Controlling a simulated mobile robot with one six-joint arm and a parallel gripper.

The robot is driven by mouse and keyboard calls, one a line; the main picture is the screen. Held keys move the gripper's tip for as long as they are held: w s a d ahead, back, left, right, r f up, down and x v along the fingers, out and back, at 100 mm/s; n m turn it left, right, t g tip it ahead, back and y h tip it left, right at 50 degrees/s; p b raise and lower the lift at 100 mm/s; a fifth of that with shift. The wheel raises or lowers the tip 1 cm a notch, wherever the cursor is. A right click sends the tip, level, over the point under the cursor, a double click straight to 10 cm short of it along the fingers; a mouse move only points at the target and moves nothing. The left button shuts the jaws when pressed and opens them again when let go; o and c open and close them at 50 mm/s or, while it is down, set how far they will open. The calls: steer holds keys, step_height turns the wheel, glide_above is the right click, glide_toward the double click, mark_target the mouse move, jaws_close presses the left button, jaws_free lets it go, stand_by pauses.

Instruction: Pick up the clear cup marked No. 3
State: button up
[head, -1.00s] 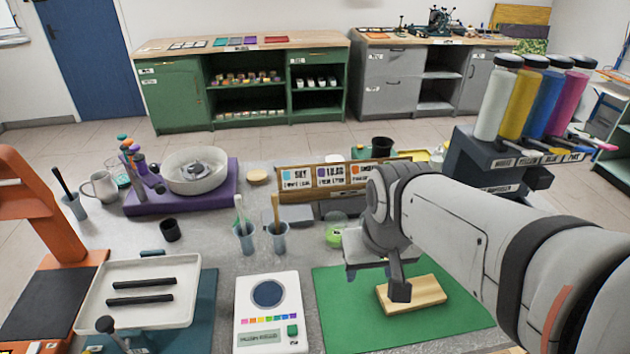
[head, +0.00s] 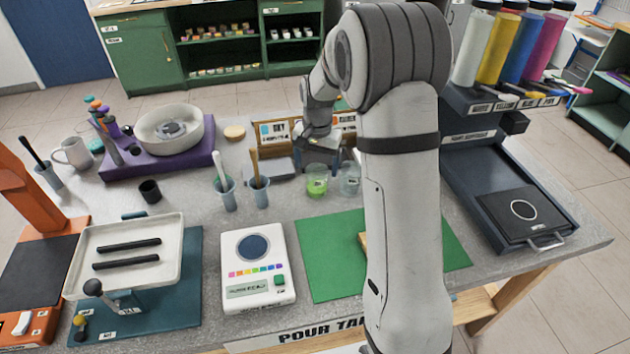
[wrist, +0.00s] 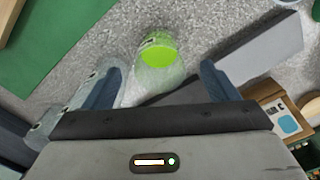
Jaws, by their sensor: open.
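My gripper (head: 322,150) is open and points down over the back of the table. In the head view, a clear cup with bright green contents (head: 316,182) stands just below it. A second clear cup (head: 349,181), seemingly empty, stands to its right. In the wrist view, the green-filled cup (wrist: 158,52) lies in the gap between my open fingers (wrist: 160,85), with room on both sides. The empty clear cup (wrist: 68,108) shows outside the left finger, close to it. The cup's markings are too small to read, so I cannot tell which is No. 3.
A card holder (head: 272,136) and a grey block (head: 275,170) stand close behind and left. Two tool cups (head: 227,196) are at left. A scale (head: 255,262) and green mat (head: 318,262) lie in front. My arm hides part of the mat and its wooden block.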

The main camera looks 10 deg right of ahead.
mark_target(316, 183)
steer(key=f, duration=0.4)
steer(key=f+p, duration=0.1)
steer(key=f, duration=0.3)
steer(key=shift+w, duration=0.2)
steer(key=shift+r, duration=0.1)
steer(key=shift+c, duration=0.2)
steer(key=c, duration=1.1)
